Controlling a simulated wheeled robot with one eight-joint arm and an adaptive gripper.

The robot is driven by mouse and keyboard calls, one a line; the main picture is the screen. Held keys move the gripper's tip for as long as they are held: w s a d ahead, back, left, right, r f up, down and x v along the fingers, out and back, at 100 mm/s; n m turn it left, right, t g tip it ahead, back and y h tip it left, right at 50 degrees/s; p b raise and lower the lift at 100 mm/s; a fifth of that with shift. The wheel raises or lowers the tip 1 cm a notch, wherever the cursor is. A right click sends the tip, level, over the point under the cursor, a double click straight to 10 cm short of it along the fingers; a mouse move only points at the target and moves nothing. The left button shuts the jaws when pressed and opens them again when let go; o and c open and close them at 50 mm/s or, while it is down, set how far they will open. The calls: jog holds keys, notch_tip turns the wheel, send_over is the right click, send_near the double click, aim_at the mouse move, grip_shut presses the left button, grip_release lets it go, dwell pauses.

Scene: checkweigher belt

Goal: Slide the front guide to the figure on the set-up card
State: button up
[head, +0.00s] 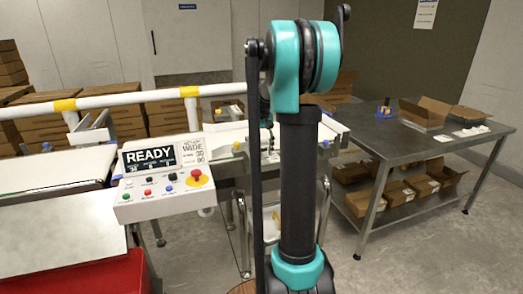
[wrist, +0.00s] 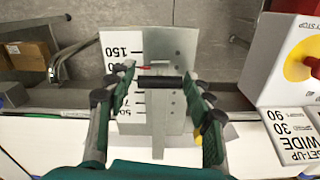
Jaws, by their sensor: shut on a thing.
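In the wrist view, my gripper (wrist: 159,76) has its two green and dark fingers on either side of a black bar handle (wrist: 160,82) and is shut on it. The handle sits over a grey metal plate with a printed scale (wrist: 124,51). 150 shows at the far end and 50 nearer; figures between are partly hidden by my left finger. A red pointer (wrist: 131,67) lies across the scale, beside a partly covered figure. There, my arm hides the gripper.
The control box (head: 165,190) with a READY screen and a red stop button (head: 196,177) stands close; it shows at the wrist view's right edge (wrist: 270,70). A steel table (head: 400,140) with open cartons is right. A white rail (head: 130,97) crosses behind.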

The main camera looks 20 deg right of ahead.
grip_shut()
jog(key=shift+w, duration=2.05)
jog(key=o, duration=1.6)
grip_release()
jog(key=shift+c, duration=0.2)
notch_tip(320, 180, up, 12)
